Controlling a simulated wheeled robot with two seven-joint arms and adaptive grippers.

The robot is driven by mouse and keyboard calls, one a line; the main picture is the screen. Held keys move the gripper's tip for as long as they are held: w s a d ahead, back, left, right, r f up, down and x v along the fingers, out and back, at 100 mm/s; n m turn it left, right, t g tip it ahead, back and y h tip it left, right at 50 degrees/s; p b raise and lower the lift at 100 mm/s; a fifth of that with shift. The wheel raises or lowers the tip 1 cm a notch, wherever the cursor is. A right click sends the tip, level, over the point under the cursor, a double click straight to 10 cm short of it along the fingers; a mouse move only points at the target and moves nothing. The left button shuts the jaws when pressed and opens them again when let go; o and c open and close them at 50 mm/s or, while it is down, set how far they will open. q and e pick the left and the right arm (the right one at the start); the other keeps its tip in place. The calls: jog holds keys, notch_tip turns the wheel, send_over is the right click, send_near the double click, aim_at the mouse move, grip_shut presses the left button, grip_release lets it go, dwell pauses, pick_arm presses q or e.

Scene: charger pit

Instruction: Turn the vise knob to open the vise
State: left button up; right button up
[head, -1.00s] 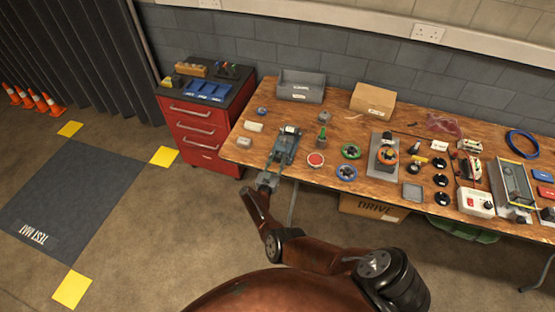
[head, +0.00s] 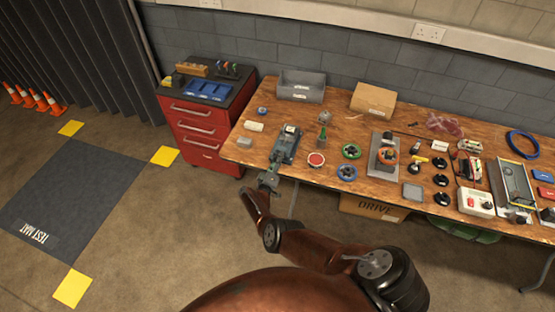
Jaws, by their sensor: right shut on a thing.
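The vise (head: 287,144) is a small blue-grey bench vise on the front left part of the wooden workbench. Its knob end points toward the bench's front edge and is mostly hidden by my right gripper (head: 269,179). My right gripper is at that front end and is shut on the vise knob. The gap between the vise jaws is too small to make out. My left gripper is not in the head view.
A grey bin (head: 301,86) stands behind. A red tool cabinet (head: 203,130) stands left.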

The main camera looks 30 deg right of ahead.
jog(key=n, duration=1.2)
jog(key=shift+d+f, duration=0.1)
dwell(0.4)
jog(key=o, duration=1.2)
jog(key=shift+a, duration=0.25)
